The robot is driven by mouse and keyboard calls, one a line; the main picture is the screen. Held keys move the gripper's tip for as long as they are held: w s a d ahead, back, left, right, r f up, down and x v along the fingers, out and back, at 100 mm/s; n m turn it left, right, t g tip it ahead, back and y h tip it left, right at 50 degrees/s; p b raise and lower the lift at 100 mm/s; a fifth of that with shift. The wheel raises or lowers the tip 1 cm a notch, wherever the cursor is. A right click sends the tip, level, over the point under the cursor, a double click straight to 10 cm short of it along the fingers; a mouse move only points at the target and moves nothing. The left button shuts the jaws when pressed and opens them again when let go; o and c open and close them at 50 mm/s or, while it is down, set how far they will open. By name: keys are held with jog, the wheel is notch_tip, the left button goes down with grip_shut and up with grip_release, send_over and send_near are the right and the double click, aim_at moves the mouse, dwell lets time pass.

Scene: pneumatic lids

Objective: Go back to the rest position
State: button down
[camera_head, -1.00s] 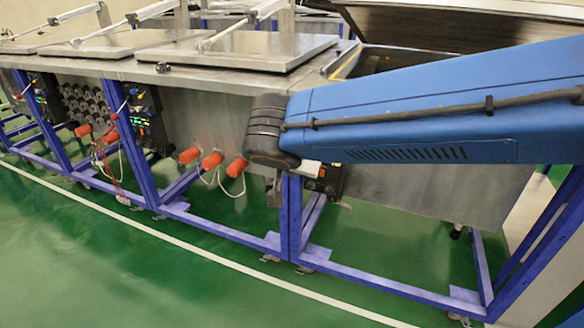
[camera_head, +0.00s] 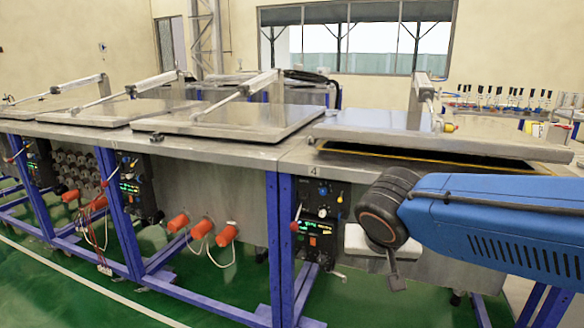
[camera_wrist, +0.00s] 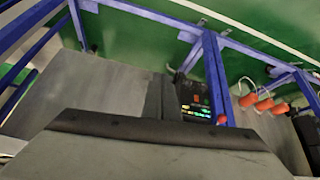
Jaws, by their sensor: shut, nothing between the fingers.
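My arm, blue with a dark round wrist joint, reaches in from the right of the head view. My gripper (camera_head: 396,280) is a small dark piece hanging below the wrist, in front of the tank's metal side; it is shut and holds nothing. The fourth tank's lid (camera_head: 400,121) lies nearly flat above and behind my wrist. A dark gap with a yellow rim shows below its front edge. In the wrist view a grey surface with a dark edge fills the bottom; I cannot tell what it is.
Shut lids (camera_head: 238,118) with long white arms stand on the bench to the left. A control panel (camera_head: 316,226) marked below "4" is close left of my wrist; it also shows in the wrist view (camera_wrist: 194,98). Orange plugs (camera_head: 202,228) stick out farther left. Green floor (camera_head: 40,285) is clear in front.

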jog(key=s+d+f+n, duration=0.1)
jog(key=s+d+f, duration=0.2)
jog(key=s+d, duration=0.2)
jog(key=s+d+f+n+g+y, duration=0.1)
jog(key=s+d+f, duration=0.1)
jog(key=s+d, duration=0.4)
jog(key=s, duration=0.2)
jog(key=shift+s+d+f+y, duration=0.15)
jog(key=shift+s+f+y, duration=0.15)
jog(key=shift+s+f, duration=0.1)
